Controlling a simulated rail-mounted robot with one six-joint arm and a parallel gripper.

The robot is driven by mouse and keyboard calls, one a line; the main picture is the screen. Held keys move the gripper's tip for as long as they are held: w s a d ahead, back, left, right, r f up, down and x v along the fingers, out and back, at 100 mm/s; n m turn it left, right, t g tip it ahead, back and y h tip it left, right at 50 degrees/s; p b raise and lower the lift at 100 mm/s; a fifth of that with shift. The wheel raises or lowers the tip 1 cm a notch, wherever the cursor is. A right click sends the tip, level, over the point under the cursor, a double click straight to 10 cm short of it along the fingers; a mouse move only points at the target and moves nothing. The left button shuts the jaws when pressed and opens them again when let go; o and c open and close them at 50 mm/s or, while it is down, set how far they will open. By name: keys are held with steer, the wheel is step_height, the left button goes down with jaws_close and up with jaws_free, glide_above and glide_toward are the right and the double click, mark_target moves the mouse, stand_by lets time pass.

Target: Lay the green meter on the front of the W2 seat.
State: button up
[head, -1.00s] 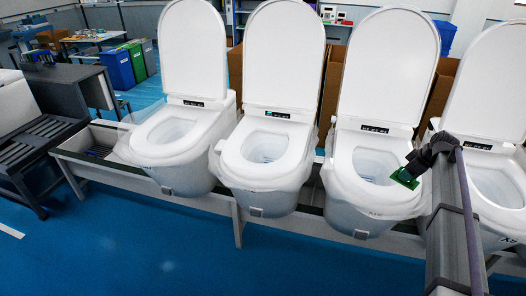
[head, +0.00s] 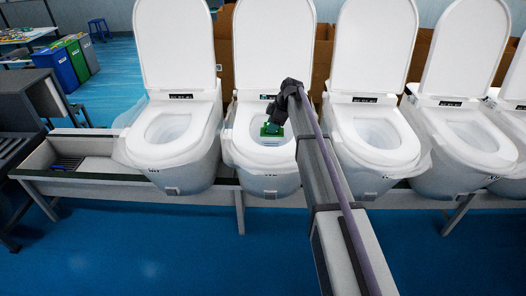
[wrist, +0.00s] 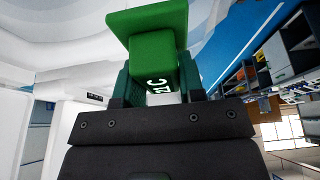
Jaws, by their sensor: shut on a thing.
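The green meter (head: 271,130) is held in my gripper (head: 276,121), over the bowl opening of the second toilet (head: 262,160) from the left in the head view. I cannot tell how high it is above the seat. In the wrist view the meter (wrist: 150,45) has a wide flat green head and a narrower body with white lettering, clamped between the dark fingers. The front of that toilet's seat (head: 262,164) is bare. Its lid (head: 273,45) stands up. The seat labels are too small to read, so I cannot tell which is W2.
Other toilets with raised lids stand in a row on the bench: one on the left (head: 170,145), several on the right (head: 372,135). A tray section (head: 90,150) lies at the left end. The blue floor (head: 150,250) in front is clear.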

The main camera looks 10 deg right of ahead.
mark_target(268, 153)
step_height(268, 153, down, 10)
steer(key=b, duration=1)
steer(key=shift+s+a+f, duration=0.1)
steer(key=shift+f, duration=0.15)
steer(key=shift+c, duration=0.4)
steer(key=shift+r, duration=0.25)
steer(key=shift+f, duration=0.2)
steer(key=o, duration=1.1)
steer(key=shift+c, duration=0.2)
steer(key=shift+r, duration=0.15)
